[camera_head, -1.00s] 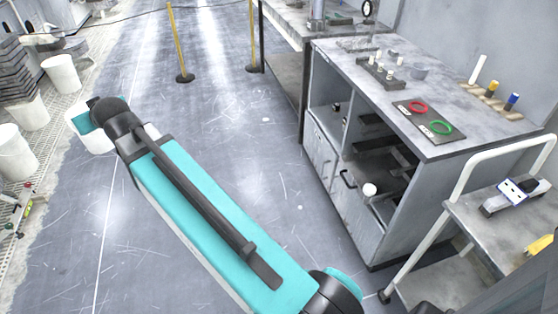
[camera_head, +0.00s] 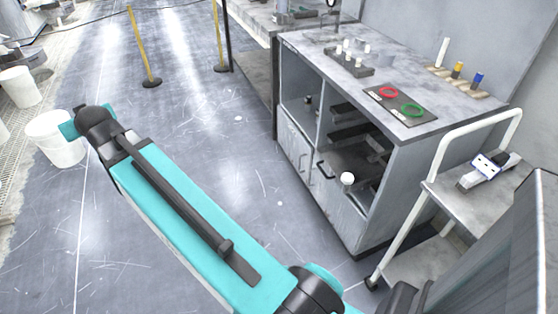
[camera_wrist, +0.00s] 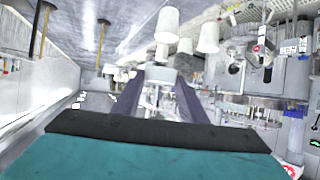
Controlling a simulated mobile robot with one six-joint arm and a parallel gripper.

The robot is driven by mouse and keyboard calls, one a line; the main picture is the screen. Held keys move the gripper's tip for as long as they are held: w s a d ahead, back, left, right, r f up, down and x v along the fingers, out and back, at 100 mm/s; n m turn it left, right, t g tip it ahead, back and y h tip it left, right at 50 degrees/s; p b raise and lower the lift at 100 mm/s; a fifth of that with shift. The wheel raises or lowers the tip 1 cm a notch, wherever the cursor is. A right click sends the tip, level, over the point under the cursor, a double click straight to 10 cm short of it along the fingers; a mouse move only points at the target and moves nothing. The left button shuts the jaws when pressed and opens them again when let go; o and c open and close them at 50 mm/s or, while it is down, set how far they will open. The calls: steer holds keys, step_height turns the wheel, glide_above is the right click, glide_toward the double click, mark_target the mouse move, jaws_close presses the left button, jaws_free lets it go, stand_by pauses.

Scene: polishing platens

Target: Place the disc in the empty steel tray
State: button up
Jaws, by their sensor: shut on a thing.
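My gripper (camera_wrist: 157,82) shows in the wrist view as two dark purplish fingers with a gap between them. A pale grey piece lies between the fingertips; I take it to be the disc (camera_wrist: 160,73), but its outline blends into the bright background. In the head view my gripper and its load are hidden beyond the far end of my teal arm, at the left over the floor. I cannot make out an empty steel tray in either view.
A grey cabinet (camera_head: 335,215) at right carries a dark block with white pegs (camera_head: 352,62) and a dark mat (camera_head: 425,119) with red and green rings. A white-railed cart (camera_head: 455,204) stands in front. White buckets (camera_head: 55,145) stand at left. The middle floor is clear.

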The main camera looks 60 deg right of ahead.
steer(key=s+d+f+m+g+h+b, duration=0.3)
steer(key=s+d+f+b, duration=0.4)
steer(key=d, duration=0.6)
steer(key=s+d+f+m+g+h+b, duration=0.1)
steer(key=s+d+f+m+h+b, duration=0.4)
steer(key=d+f, duration=0.6)
steer(key=s+d+f+m+g+h+b, duration=0.1)
steer(key=s+d+f+m+g+b, duration=0.15)
steer(key=s+d+f+b, duration=0.85)
steer(key=s+d+f+m+g+b, duration=0.3)
steer(key=s+d, duration=0.4)
steer(key=s, duration=0.3)
steer(key=s+d+f+m+g+h+b, duration=0.1)
steer(key=s+d+f+m+g+b, duration=0.2)
steer(key=s+d, duration=0.5)
steer(key=s+d+f+m+g+b, duration=0.3)
steer(key=s+d, duration=0.5)
steer(key=s, duration=0.6)
steer(key=shift+f+m+g, duration=0.45)
steer(key=shift+m+g, duration=0.2)
steer(key=shift+g, duration=0.3)
steer(key=shift+w+d+p, duration=0.2)
steer(key=shift+d+p, duration=0.15)
steer(key=shift+d, duration=0.15)
steer(key=b, duration=0.3)
glide_above(333, 160)
steer(key=shift+w+f, duration=0.1)
steer(key=shift+f, duration=0.6)
steer(key=shift+f, duration=0.1)
